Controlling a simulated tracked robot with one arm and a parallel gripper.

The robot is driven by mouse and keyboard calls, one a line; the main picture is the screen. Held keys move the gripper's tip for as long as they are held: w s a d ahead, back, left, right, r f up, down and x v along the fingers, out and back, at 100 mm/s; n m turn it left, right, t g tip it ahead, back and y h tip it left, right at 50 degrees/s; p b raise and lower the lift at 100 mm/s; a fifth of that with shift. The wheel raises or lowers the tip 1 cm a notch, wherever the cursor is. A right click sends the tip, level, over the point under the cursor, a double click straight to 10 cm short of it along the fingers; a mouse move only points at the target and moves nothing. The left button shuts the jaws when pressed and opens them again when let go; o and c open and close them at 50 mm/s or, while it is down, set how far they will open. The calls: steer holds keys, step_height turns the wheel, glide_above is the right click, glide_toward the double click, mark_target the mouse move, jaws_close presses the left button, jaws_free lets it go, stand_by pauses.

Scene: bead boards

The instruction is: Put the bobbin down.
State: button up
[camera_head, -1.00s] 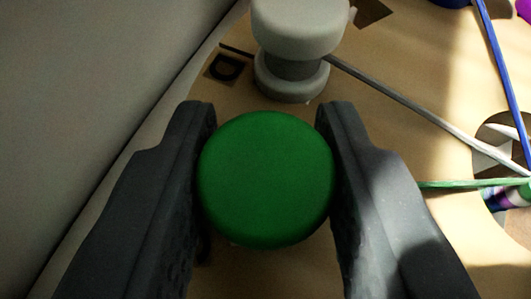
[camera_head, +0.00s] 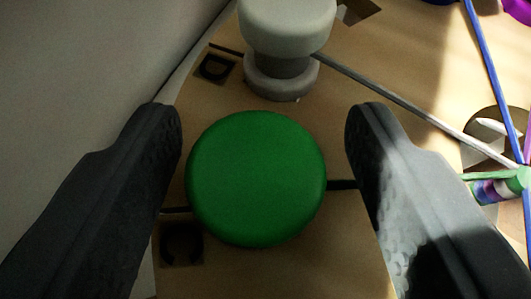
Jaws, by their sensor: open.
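The green bobbin (camera_head: 256,178) stands on the tan board (camera_head: 350,235), its round top facing me. My gripper (camera_head: 264,115) is open around it, one dark finger on each side. A gap shows between the bobbin and each finger, wider on the right. A dark line runs out from under the bobbin to both sides. The bobbin's lower part and underside are hidden beneath its top.
A grey-white bobbin (camera_head: 284,65) stands just behind, with a grey cord (camera_head: 400,100) running right. Dark square marks lie on the board. At right are a round hole, a striped bundle (camera_head: 495,190) and a blue cord (camera_head: 490,70). A grey surface lies left.

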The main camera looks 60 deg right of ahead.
steer(key=b+v, duration=0.1)
steer(key=v, duration=1)
steer(key=shift+s+a+r, duration=0.15)
steer(key=shift+a+r, duration=0.05)
steer(key=shift+a, duration=0.15)
steer(key=shift+r, duration=0.1)
steer(key=s+d+r+n+t+y, duration=0.2)
steer(key=s+r+n+y, duration=0.1)
steer(key=r, duration=0.9)
steer(key=s+d+r+n+t+y, duration=0.3)
steer(key=s+r+n, duration=0.1)
steer(key=r, duration=0.8)
steer(key=s+d+r+n+t+y, duration=0.3)
steer(key=r, duration=1)
steer(key=shift+s+d+n+y, duration=0.15)
steer(key=shift+d+n+y, duration=0.15)
steer(key=shift+y, duration=0.1)
steer(key=shift+a, duration=0.1)
